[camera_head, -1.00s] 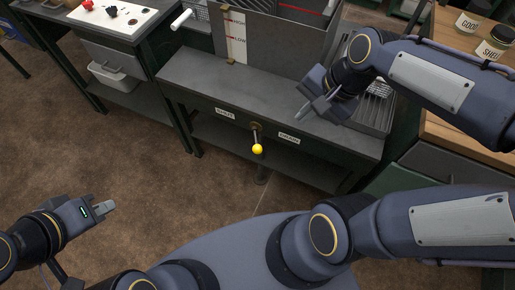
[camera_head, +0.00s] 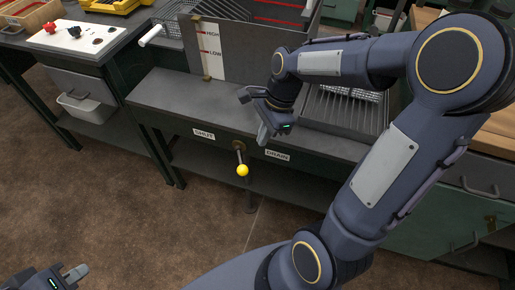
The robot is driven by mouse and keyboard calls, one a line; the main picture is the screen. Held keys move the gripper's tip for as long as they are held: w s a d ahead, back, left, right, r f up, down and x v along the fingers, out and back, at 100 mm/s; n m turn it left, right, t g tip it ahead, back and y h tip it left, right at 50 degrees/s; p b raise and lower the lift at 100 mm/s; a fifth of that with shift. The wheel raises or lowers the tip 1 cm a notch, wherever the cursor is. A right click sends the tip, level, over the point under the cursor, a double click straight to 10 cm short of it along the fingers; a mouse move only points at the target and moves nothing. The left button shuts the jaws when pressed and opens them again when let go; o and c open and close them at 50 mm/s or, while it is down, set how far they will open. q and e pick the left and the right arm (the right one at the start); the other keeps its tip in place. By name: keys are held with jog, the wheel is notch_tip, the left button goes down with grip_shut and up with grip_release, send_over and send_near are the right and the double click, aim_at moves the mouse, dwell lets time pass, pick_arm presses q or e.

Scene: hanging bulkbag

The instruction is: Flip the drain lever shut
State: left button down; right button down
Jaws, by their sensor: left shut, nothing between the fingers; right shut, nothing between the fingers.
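The drain lever (camera_head: 240,158) is on the front of the grey bench. It has a yellow ball knob (camera_head: 242,170) and hangs nearly straight down from its pivot. The SHUT label (camera_head: 204,134) is left of the pivot and the DRAIN label (camera_head: 278,155) is right of it. My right gripper (camera_head: 262,137) is shut and empty, pointing down above and right of the knob, close to the DRAIN label in the picture. It does not appear to touch the lever. My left gripper (camera_head: 76,272) is shut and empty at the bottom left, far from the lever.
A grey tank with a HIGH and LOW gauge (camera_head: 210,48) stands on the bench behind the lever. A ribbed drain rack (camera_head: 345,108) is right of it. A side table (camera_head: 82,38) with small parts stands at the left. The floor before the bench is clear.

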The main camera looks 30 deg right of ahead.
aim_at(241, 161)
jog(key=b+x, duration=0.3)
jog(key=x, duration=0.6)
jog(key=shift+f, duration=0.2)
jog(key=shift+a, duration=0.15)
